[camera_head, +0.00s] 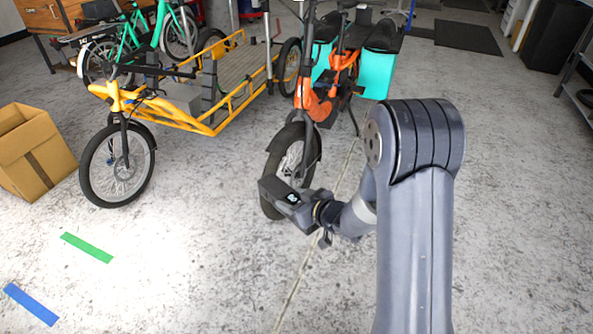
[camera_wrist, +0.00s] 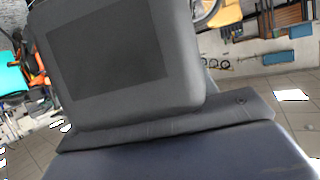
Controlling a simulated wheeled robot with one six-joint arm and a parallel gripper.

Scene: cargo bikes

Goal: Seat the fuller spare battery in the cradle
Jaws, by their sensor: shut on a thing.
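My gripper (camera_head: 318,213) is shut on a dark grey battery (camera_head: 283,198) in the middle of the head view, in front of the orange bike's front wheel. The battery has a small lit display on its top face. Its level cannot be read. In the wrist view the held battery (camera_wrist: 120,50) fills the upper middle, tilted, with a darker rectangular panel on its face. I cannot pick out the cradle or another spare battery in either view.
An orange cargo bike (camera_head: 318,103) with turquoise panniers stands behind my gripper. A yellow cargo bike (camera_head: 205,125) stands left of it, and a cardboard box (camera_head: 35,165) at the far left. Green and blue tape strips mark the floor. The front floor is clear.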

